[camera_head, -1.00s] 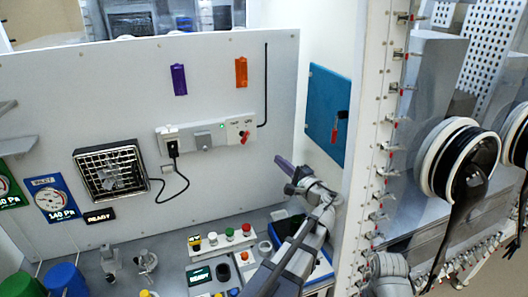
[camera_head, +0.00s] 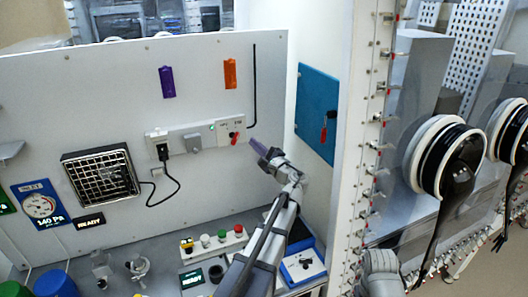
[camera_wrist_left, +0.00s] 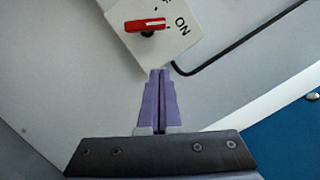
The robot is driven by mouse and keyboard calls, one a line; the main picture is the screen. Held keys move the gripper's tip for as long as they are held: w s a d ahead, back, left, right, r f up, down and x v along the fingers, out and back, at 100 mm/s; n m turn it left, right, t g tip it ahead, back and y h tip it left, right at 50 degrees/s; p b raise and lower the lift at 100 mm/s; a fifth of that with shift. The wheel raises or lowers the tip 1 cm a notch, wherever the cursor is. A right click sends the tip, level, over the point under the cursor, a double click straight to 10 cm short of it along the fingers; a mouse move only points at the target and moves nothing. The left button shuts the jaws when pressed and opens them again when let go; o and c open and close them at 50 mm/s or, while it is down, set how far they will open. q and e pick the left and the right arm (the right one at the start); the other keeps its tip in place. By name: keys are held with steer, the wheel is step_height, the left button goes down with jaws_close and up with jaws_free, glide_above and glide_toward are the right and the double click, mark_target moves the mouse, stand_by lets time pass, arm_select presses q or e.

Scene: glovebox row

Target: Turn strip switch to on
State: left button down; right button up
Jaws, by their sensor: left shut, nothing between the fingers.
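The power strip (camera_head: 193,139) is mounted on the white back panel, with a black plug at its left end. Its red switch handle (camera_head: 234,138) sits at the right end. In the left wrist view the red handle (camera_wrist_left: 145,25) lies nearly level, on a white plate with the word ON to its right. My left gripper (camera_head: 257,147) is shut and empty, just right of and slightly below the switch, apart from it. Its purple fingers (camera_wrist_left: 158,97) point up at the plate in the wrist view. My right gripper cannot be made out.
A black cable (camera_head: 254,90) runs down the panel right of the strip. Purple (camera_head: 167,82) and orange (camera_head: 230,73) pieces hang above. A button box (camera_head: 214,244) stands below on the bench. A blue panel (camera_head: 316,112) with a red handle is to the right.

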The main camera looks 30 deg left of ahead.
mark_target(235, 139)
arm_select(q)
steer(key=s+a+r, duration=0.1)
steer(key=s+a+r+p, duration=0.1)
steer(key=shift+s, duration=0.35)
steer(key=shift+p, duration=0.3)
steer(key=shift+s+a+r+n+p, duration=0.15)
steer(key=shift+n+p, duration=0.15)
steer(key=shift+n, duration=0.1)
